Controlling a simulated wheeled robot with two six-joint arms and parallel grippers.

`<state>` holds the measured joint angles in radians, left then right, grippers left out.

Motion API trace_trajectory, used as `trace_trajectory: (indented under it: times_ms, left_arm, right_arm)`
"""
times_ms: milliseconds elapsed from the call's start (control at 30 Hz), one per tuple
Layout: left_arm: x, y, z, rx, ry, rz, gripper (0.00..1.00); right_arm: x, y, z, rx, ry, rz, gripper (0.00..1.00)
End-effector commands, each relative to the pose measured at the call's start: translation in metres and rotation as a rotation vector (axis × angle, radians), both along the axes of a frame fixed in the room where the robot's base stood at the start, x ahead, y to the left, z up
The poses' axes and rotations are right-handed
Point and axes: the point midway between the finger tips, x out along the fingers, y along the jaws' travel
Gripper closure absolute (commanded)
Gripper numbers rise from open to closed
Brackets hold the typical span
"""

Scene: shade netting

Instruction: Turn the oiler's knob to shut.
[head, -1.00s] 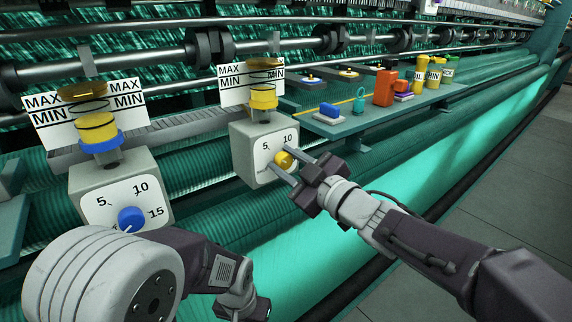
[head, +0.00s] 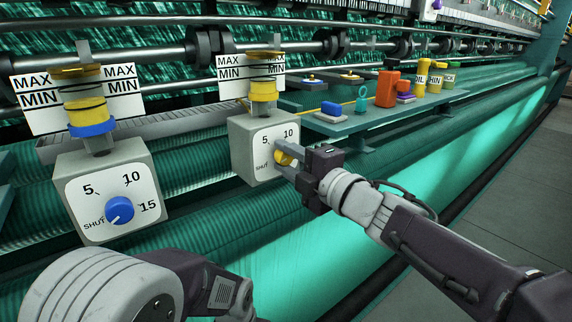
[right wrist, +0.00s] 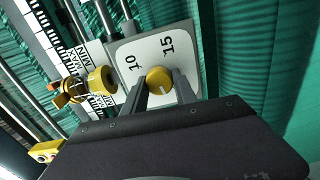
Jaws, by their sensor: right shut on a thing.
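Two grey box oilers stand in front of the machine. The right oiler (head: 246,150) has a yellow knob (head: 284,157) on a white dial with 5, 10 and SHUT showing. My right gripper (head: 282,153) is shut on this knob, with one finger on each side. In the right wrist view the knob (right wrist: 160,77) sits between the fingertips (right wrist: 161,86), beside the 10 and 15 marks. The left oiler (head: 97,165) has a blue knob (head: 120,210) whose white mark points towards SHUT. My left arm shows at the bottom left; its gripper is out of view.
MIN/MAX cards stand behind both oilers. Ribbed teal rollers run below. The grey floor at the right is clear.

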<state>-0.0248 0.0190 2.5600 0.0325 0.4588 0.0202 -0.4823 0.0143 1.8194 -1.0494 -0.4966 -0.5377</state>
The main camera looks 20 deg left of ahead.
Motion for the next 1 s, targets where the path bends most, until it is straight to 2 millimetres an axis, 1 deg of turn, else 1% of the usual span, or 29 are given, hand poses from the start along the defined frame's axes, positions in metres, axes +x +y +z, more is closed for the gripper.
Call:
trace_trajectory:
  times_ms: [33, 100, 433, 700, 1000]
  left_arm:
    - [0.000, 0.000, -0.005, 0.000, 0.000, 0.000, 0.64]
    - [0.000, 0.000, -0.007, 0.000, 0.000, 0.000, 0.64]
    - [0.000, 0.000, -0.015, 0.000, 0.000, 0.000, 0.64]
    - [0.000, 0.000, -0.018, 0.000, 0.000, 0.000, 0.64]
    - [0.000, 0.000, -0.018, 0.000, 0.000, 0.000, 0.64]
  right_arm:
    - [0.000, 0.000, -0.003, -0.022, -0.028, 0.000, 1.00]
    - [0.000, 0.000, -0.003, -0.054, -0.068, 0.000, 1.00]
    - [0.000, 0.000, -0.003, -0.160, -0.204, 0.001, 1.00]
    - [0.000, 0.000, -0.003, -0.194, -0.246, 0.001, 1.00]
    - [0.000, 0.000, -0.003, -0.200, -0.251, 0.001, 1.00]
